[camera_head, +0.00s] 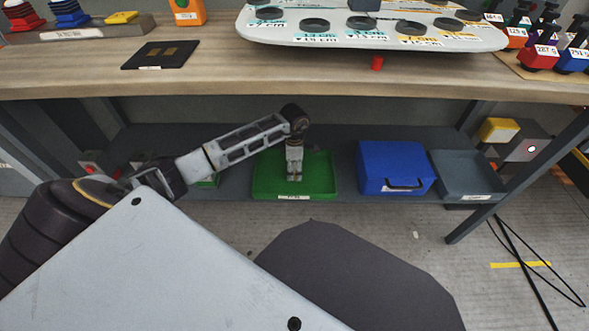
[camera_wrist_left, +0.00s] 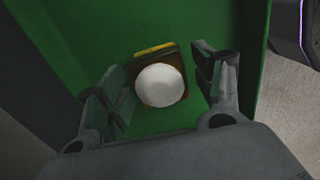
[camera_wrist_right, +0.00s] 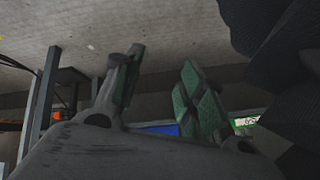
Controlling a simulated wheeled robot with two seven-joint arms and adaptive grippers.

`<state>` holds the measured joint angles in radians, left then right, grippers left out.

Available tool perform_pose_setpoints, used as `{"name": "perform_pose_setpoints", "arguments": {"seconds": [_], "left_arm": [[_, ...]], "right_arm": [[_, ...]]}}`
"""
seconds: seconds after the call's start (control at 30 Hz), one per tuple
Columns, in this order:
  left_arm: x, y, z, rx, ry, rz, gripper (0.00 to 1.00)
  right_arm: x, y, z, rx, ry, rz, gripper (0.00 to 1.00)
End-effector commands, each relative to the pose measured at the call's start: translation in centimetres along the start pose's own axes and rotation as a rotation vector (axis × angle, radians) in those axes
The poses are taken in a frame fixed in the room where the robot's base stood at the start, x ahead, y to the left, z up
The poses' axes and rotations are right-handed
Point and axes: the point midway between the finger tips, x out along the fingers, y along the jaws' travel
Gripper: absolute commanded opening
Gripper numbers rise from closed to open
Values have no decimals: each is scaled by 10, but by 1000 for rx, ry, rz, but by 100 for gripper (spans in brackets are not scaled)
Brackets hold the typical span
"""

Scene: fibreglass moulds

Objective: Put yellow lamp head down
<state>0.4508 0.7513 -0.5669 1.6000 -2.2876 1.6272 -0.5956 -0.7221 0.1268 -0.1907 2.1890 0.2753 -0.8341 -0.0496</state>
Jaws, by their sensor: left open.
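The yellow lamp head (camera_wrist_left: 154,48) shows in the left wrist view with its round white dome (camera_wrist_left: 160,85) facing the camera. It is over the floor of a green tray (camera_wrist_left: 180,18); I cannot tell whether it rests flat. My left gripper (camera_wrist_left: 165,75) is open, with one finger on each side of the lamp head and visible gaps. In the head view my left gripper (camera_head: 294,172) points down into the green tray (camera_head: 265,185) on the lower shelf, and the lamp head cannot be made out. My right gripper (camera_wrist_right: 160,65) is open and empty in the right wrist view.
A blue case (camera_head: 395,165) and a grey tray (camera_head: 465,172) stand right of the green tray on the lower shelf (camera_head: 345,165). The wooden tabletop (camera_head: 210,75) overhangs them and carries a white board (camera_head: 290,30). Black cables (camera_head: 525,265) lie on the floor at right.

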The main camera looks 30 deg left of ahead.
Motion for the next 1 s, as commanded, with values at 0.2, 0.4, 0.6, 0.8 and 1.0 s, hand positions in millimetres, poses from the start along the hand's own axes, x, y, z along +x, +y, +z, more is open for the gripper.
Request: {"name": "perform_pose_setpoints", "arguments": {"seconds": [0.2,0.4,0.6,0.8,1.0], "left_arm": [[-33,1,0,1,1,3,67],[-62,1,0,0,0,3,67],[-90,1,0,0,0,2,67],[-107,0,0,-1,2,1,67],[-112,0,0,-1,1,0,67]], "right_arm": [[-10,-2,-5,0,-14,12,40],[-19,-4,-10,6,-25,23,40],[-35,-6,-21,-15,-60,36,40],[-44,-7,-26,-29,-84,45,40],[-47,-6,-28,-33,-93,49,40]]}}
